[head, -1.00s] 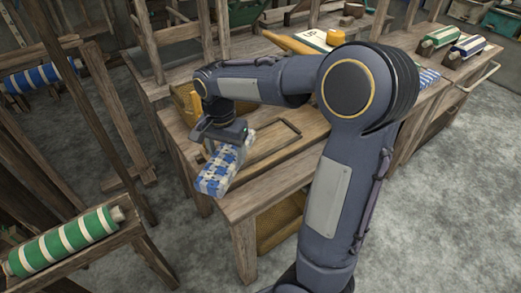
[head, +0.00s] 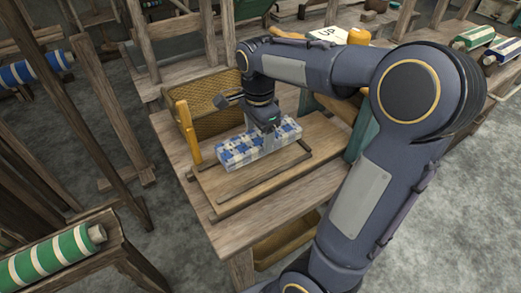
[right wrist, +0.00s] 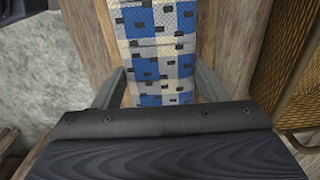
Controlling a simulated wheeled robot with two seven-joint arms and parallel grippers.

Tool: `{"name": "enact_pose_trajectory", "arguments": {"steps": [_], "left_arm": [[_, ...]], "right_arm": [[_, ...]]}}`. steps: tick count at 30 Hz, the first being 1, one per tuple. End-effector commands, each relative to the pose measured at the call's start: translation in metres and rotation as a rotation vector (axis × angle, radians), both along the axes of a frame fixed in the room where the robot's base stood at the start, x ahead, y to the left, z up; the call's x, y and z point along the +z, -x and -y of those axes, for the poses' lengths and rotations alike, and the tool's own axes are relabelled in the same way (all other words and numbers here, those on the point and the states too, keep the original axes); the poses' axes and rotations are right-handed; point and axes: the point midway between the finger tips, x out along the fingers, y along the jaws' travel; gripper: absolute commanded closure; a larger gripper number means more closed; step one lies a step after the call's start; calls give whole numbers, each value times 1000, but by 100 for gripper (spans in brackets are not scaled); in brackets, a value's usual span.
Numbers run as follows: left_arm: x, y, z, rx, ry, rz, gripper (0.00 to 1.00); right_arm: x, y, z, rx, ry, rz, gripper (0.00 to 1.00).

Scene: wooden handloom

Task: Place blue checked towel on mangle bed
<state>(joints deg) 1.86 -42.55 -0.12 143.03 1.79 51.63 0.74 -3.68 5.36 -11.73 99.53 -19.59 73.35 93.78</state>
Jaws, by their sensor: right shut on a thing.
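The blue checked towel (head: 238,152) is a folded blue-and-white block. My right gripper (head: 268,135) points down and is shut on it near its right part. The mangle bed (head: 222,186) looks to be the raised wooden board on the near end of the table. The towel is at the back part of this board; I cannot tell whether it rests on it or hangs just above. In the right wrist view, the towel (right wrist: 155,35) runs between the two fingers of the gripper (right wrist: 160,78). My left gripper is not in view.
An orange upright post (head: 188,132) stands at the board's left end, with a woven-panel box (head: 212,105) behind. A dark bar (head: 265,172) lies along the board's front. A green panel (head: 362,128) stands to the right. Striped rolls (head: 480,37) lie farther right.

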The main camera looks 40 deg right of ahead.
Motion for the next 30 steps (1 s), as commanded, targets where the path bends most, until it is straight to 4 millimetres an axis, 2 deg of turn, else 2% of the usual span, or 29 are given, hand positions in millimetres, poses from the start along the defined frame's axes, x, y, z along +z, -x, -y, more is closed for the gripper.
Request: {"name": "enact_pose_trajectory", "arguments": {"steps": [1,8,15,26,27,30], "left_arm": [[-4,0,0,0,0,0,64],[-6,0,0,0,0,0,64],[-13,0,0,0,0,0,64],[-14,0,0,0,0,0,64],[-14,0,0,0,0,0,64],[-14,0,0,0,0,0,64]], "right_arm": [[-11,1,0,-1,1,-4,58],[-30,0,0,0,0,-1,58],[-61,0,0,0,0,0,58],[-65,0,0,1,0,1,58],[-65,0,0,1,0,1,31],[-64,0,0,1,0,1,18]]}}
